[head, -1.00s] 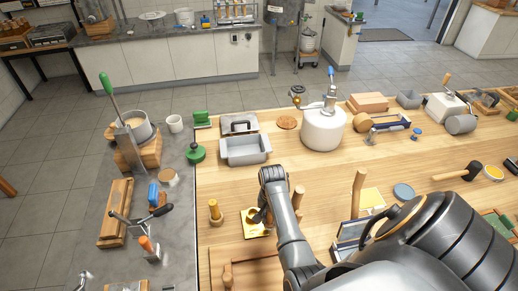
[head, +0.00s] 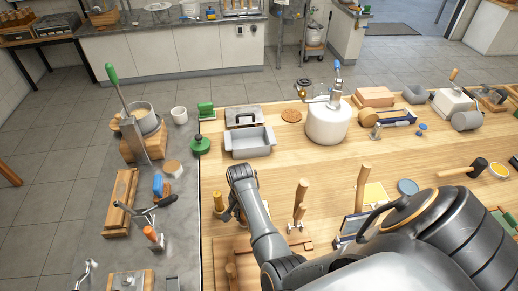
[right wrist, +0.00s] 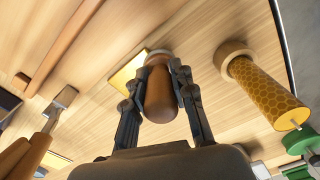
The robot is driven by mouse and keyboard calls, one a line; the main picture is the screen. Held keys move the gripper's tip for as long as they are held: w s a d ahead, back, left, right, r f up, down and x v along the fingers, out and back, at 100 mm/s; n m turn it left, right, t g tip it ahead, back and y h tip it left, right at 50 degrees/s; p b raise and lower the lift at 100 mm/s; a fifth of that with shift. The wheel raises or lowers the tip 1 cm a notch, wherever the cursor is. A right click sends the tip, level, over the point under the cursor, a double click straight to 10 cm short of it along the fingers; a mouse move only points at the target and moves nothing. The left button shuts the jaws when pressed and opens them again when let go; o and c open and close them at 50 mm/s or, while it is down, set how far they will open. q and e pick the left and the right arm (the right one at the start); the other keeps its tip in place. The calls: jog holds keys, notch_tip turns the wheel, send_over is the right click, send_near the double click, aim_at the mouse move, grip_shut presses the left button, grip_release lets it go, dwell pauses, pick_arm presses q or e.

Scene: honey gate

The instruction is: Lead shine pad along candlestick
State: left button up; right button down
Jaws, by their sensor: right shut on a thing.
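The candlestick, a yellow honeycomb-patterned candle on a round wooden base, stands on the table in the right wrist view (right wrist: 262,88) and in the head view (head: 219,203). My right gripper (head: 236,208) is just right of it in the head view. In the right wrist view, my right gripper (right wrist: 160,92) is shut on a brown rounded wooden handle, apparently that of the shine pad (right wrist: 161,97). A flat yellow square (right wrist: 128,72) shows beyond the handle; whether it is joined is hidden. A gap separates the handle from the candlestick. My left gripper is out of view.
Upright wooden handles (head: 300,200) stand right of my forearm. A grey tray (head: 250,151) and a green-topped round item (head: 201,146) lie behind. A wooden board (head: 222,245) lies in front. Bare tabletop shows between tray and gripper.

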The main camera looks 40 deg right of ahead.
jog(key=shift+d, duration=0.15)
jog(key=shift+s+f, duration=0.1)
jog(key=shift+f, duration=0.5)
jog(key=shift+f, duration=0.25)
dwell(0.3)
jog(key=shift+s+d, duration=0.45)
jog(key=shift+d, duration=0.3)
jog(key=shift+s+d, duration=0.4)
jog(key=shift+d, duration=0.35)
jog(key=shift+s+d, duration=0.45)
jog(key=shift+d, duration=0.3)
jog(key=d, duration=0.1)
jog(key=s+d, duration=0.1)
jog(key=d, duration=0.1)
jog(key=s+d, duration=0.1)
jog(key=shift+s+d, duration=0.1)
jog(key=shift+d, duration=0.05)
jog(key=shift+r, duration=1.2)
